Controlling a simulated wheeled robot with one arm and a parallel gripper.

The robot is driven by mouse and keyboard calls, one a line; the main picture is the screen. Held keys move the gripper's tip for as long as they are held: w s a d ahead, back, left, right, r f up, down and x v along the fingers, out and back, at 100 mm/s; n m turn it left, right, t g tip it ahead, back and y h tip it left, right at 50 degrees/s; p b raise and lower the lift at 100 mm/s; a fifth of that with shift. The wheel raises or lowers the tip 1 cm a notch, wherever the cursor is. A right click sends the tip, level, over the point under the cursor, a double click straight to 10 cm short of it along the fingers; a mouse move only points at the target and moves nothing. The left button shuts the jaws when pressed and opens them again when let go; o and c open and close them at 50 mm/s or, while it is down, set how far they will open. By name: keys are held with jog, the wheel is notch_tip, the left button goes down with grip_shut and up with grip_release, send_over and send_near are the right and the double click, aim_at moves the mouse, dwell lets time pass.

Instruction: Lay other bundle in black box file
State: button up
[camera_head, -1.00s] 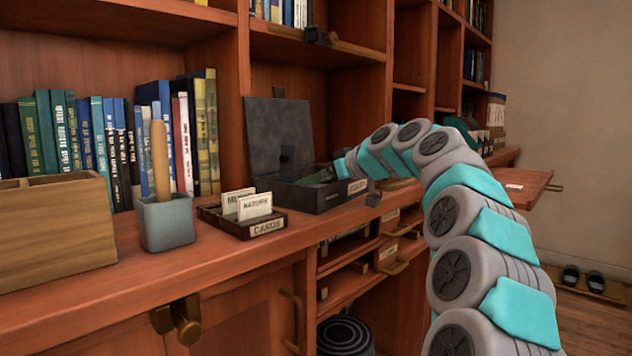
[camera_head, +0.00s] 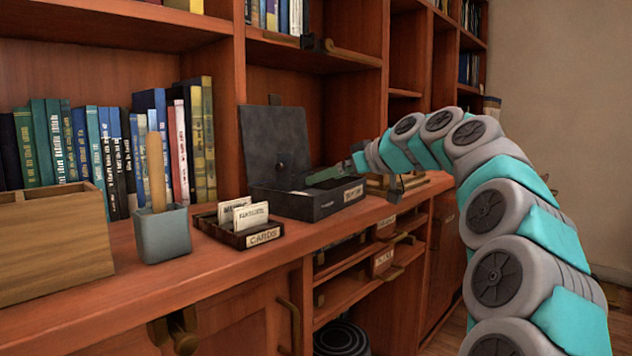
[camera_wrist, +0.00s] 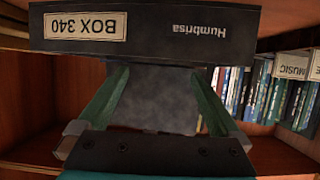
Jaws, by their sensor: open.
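The black box file (camera_head: 295,205) stands on the wooden counter with its dark lid (camera_head: 275,145) raised at the back. Its front, marked "BOX 340", also shows upside down in the wrist view (camera_wrist: 150,35). My gripper (camera_head: 320,177) is at the box's upper right rim, with green fingers reaching over its opening. In the wrist view my gripper (camera_wrist: 158,75) is open, its fingers apart with the grey lid showing between them and no object held. The inside of the box is hidden by its front wall. I cannot make out a bundle in either view.
A card tray (camera_head: 262,237) with white cards sits left of the box, beside a grey cup (camera_head: 163,233) holding a wooden handle. A wooden box (camera_head: 50,235) is at far left. Books line the shelf behind. Open shelves (camera_head: 365,265) lie below the counter.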

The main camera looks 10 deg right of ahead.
jog(key=v, duration=0.6)
jog(key=shift+f, duration=0.1)
jog(key=shift+w, duration=0.1)
jog(key=shift+c, duration=0.2)
dwell(0.7)
